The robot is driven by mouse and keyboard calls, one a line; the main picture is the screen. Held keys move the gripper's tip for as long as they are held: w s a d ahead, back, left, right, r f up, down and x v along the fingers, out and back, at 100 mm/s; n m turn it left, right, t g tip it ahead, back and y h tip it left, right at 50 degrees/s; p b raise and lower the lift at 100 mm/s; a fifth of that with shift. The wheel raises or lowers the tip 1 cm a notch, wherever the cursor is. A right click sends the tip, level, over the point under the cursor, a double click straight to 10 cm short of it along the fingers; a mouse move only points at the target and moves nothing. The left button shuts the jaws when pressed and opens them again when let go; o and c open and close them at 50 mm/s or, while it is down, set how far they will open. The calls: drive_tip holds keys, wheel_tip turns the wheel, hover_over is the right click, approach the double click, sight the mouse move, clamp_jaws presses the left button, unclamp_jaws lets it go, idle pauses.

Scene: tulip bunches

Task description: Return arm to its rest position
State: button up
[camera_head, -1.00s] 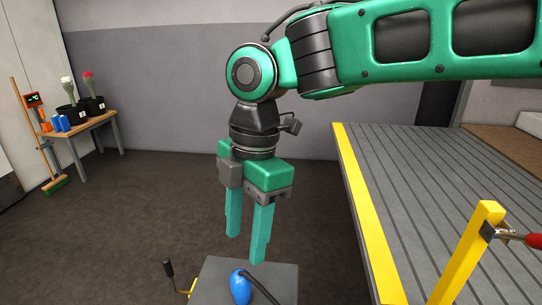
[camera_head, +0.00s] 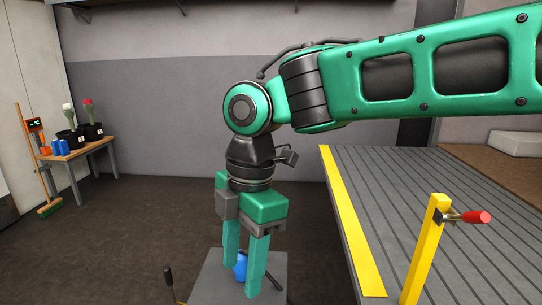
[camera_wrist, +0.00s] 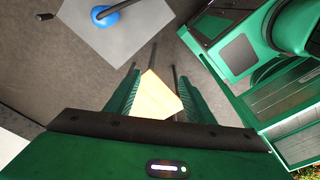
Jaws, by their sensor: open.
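My green arm reaches in from the upper right of the head view. It bends at a round joint, and my gripper (camera_head: 242,284) hangs straight down from it. The two green fingers are apart, with nothing seen held between them in the head view. They overlap a grey-topped stand with a blue object in the picture. In the wrist view my gripper (camera_wrist: 158,95) is also open. A pale tan patch (camera_wrist: 158,97) shows between the fingers; I cannot tell what it is or how far away.
The grey stand (camera_head: 210,285) bears the blue object (camera_head: 240,268), partly hidden by my fingers. A ribbed grey platform (camera_head: 400,190) with a yellow edge (camera_head: 345,215) lies right. A yellow post (camera_head: 425,250) stands in front. A wooden table (camera_head: 85,150) with dark pots and a broom (camera_head: 48,207) are far left.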

drive_tip(key=w+d+f+m+t, duration=0.1)
drive_tip(key=w+d+f+m, duration=0.15)
drive_tip(key=d+m, duration=0.8)
drive_tip(key=w+d+f+m, duration=0.25)
drive_tip(key=d+m, duration=0.25)
drive_tip(key=d, duration=1.1)
drive_tip(key=s+d+f+m, duration=0.3)
drive_tip(key=s+d+m, duration=0.3)
drive_tip(key=d+m, duration=0.2)
drive_tip(key=s+d+f+m+h, duration=0.1)
drive_tip(key=s+d+f+m, duration=0.1)
drive_tip(key=s+d+m, duration=0.5)
drive_tip(key=d+m, duration=0.1)
drive_tip(key=d, duration=0.3)
drive_tip(key=shift+s+d+f, duration=0.15)
drive_tip(key=shift+s+f, duration=0.05)
drive_tip(key=shift+f, duration=0.2)
drive_tip(key=c, duration=0.5)
drive_tip(key=shift+o, duration=0.2)
drive_tip(key=shift+d+m, duration=0.1)
drive_tip(key=shift+m, duration=0.15)
